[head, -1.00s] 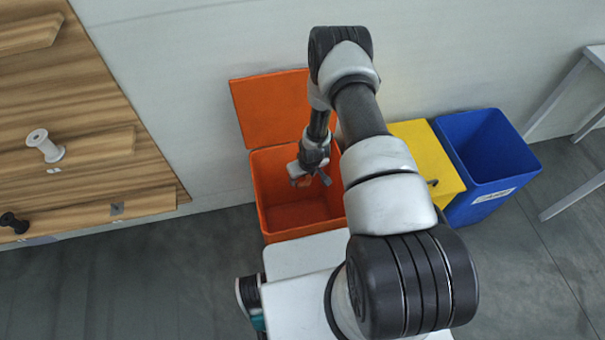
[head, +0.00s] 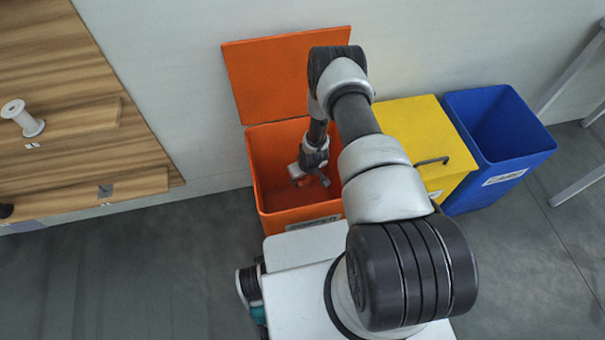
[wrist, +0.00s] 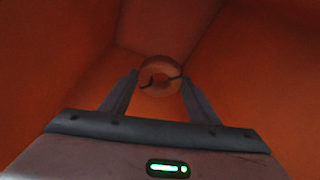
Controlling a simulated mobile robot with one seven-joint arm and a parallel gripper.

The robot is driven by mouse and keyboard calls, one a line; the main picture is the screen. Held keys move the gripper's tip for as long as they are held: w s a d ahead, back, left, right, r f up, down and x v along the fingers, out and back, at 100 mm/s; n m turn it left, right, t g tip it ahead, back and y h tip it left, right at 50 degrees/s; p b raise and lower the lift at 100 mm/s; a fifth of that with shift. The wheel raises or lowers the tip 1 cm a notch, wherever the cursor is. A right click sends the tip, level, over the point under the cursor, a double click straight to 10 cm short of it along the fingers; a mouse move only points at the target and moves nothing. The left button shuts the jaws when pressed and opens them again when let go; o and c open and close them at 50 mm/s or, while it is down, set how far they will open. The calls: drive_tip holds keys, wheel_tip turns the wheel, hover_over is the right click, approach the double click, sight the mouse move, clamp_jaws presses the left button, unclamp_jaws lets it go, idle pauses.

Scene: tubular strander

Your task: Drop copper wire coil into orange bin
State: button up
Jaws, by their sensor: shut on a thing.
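The orange bin (head: 270,165) stands against the wall with its lid (head: 285,70) raised. My gripper (head: 309,180) is inside the bin's opening, pointing down. In the wrist view my gripper (wrist: 160,85) is shut on the copper wire coil (wrist: 160,66), a small ring with a dark band across it, held between the fingertips. Orange walls surround it there, and the coil looks clear of them. In the head view the coil is too small to make out for sure.
A yellow bin (head: 425,140) with a closed lid and an open blue bin (head: 500,150) stand to the right. A wooden shelf rack (head: 75,130) with a white spool (head: 22,118) is at left. The grey floor (head: 130,270) at lower left is clear.

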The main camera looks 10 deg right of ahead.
wheel_tip(320, 180, down, 14)
drive_tip(key=b, duration=0.9)
drive_tip(key=shift+f, duration=0.2)
drive_tip(key=o, duration=1.3)
drive_tip(key=p+v, duration=0.3)
drive_tip(key=v, duration=0.4)
drive_tip(key=shift+s+r, duration=0.15)
drive_tip(key=shift+r, duration=0.1)
wheel_tip(320, 180, up, 30)
drive_tip(key=p, duration=1.9)
